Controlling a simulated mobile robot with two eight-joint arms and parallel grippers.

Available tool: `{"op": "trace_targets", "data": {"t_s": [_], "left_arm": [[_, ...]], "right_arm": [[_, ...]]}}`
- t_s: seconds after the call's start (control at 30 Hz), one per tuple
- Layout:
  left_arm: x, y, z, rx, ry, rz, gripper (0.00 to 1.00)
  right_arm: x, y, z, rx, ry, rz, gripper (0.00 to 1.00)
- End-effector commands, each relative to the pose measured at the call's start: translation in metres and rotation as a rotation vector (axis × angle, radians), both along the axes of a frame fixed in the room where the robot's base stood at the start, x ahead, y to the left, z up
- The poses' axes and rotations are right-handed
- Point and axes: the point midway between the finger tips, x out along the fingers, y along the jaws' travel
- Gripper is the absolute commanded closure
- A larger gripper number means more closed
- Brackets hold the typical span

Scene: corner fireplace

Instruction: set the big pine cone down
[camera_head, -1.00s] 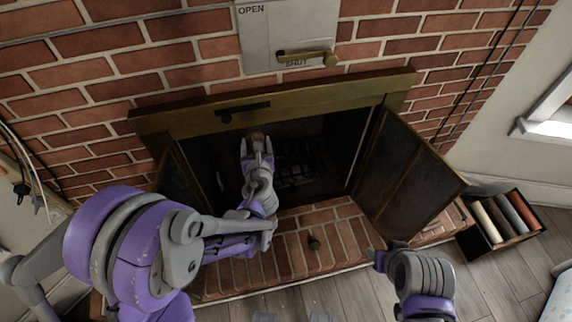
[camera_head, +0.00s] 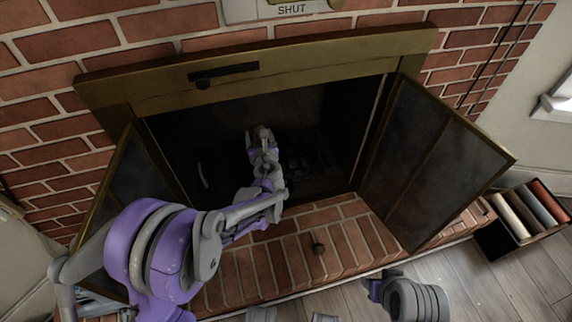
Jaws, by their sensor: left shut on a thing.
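My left gripper (camera_head: 262,142) reaches through the fireplace opening and is shut on a brownish thing, which I take to be the big pine cone (camera_head: 262,130). Only a small part of it shows past the fingers. It is inside the dark firebox, and I cannot tell whether it touches anything below. My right gripper (camera_head: 375,287) is low in the picture, in front of the hearth. Its fingers are too unclear to show their opening.
The glass doors stand open, one at the left (camera_head: 128,185) and one at the right (camera_head: 430,165). A brass hood (camera_head: 260,68) spans the top of the opening. A dark grate (camera_head: 305,160) is beside my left gripper. A box of rolls (camera_head: 505,240) stands at the right.

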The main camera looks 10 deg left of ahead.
Motion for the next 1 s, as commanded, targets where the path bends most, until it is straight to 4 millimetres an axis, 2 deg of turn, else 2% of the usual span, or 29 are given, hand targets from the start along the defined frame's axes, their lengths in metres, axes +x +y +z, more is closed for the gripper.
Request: {"op": "trace_targets", "data": {"t_s": [0.03, 0.2, 0.5, 0.7, 1.0], "left_arm": [[0.013, -0.002, -0.011, 0.001, -0.001, 0.004, 0.93], [0.047, -0.006, -0.049, 0.001, -0.001, 0.018, 0.93], [0.091, -0.011, -0.130, 0.000, -0.001, 0.042, 0.93], [0.105, -0.012, -0.177, 0.000, -0.001, 0.057, 0.93], [0.110, -0.012, -0.215, 0.000, -0.001, 0.064, 0.93]], "right_arm": [[0.000, 0.000, 0.001, 0.000, 0.000, 0.000, 0.50], [0.000, 0.000, 0.002, 0.000, -0.001, 0.000, 0.50], [0.000, 0.000, 0.002, 0.000, -0.001, 0.000, 0.50], [0.000, 0.000, 0.002, 0.000, -0.001, 0.000, 0.50], [0.000, 0.000, -0.001, 0.000, 0.000, 0.000, 0.50]]}}
